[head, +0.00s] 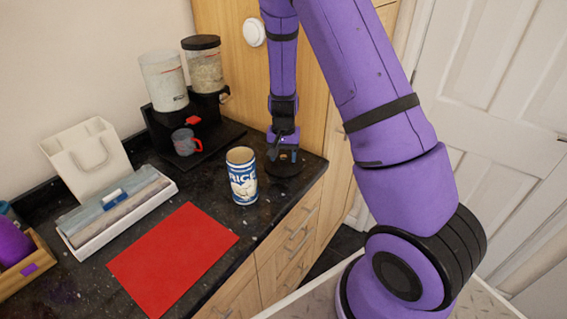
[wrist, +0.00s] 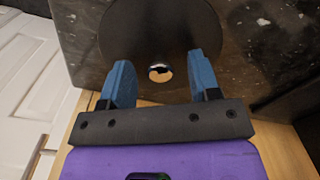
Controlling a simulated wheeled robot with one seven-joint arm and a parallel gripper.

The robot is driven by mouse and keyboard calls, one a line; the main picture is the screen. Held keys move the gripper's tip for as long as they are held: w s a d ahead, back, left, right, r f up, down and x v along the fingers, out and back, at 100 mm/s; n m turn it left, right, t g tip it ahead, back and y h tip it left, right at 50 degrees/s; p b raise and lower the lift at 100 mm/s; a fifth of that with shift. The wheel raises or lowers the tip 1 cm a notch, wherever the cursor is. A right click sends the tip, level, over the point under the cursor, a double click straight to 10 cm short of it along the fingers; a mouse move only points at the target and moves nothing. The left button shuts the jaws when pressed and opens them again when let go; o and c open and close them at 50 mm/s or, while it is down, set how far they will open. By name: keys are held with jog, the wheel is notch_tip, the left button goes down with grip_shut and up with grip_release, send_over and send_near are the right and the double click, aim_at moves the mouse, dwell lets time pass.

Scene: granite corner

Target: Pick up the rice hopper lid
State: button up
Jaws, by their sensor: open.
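The rice hopper lid is a dark round disc (wrist: 150,28) with a small shiny knob (wrist: 160,73), lying on the counter. In the head view the lid (head: 280,171) is near the counter's right end, partly hidden by my gripper. My gripper (head: 284,155) points down over the lid, open and empty. In the wrist view its blue fingers (wrist: 160,70) stand left and right of the knob, with gaps on both sides. I cannot tell how far the fingertips are above the disc. The dispenser's left hopper (head: 164,81) has no lid; the right hopper wears a black lid (head: 201,42).
A rice can (head: 242,178) stands close left of my gripper. A red mat (head: 173,259), a box of wraps (head: 117,212) and a white holder (head: 86,155) lie further left. The counter edge and a wooden panel (head: 238,75) are close.

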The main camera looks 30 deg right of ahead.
jog(key=c, duration=1)
jog(key=shift+r, duration=0.1)
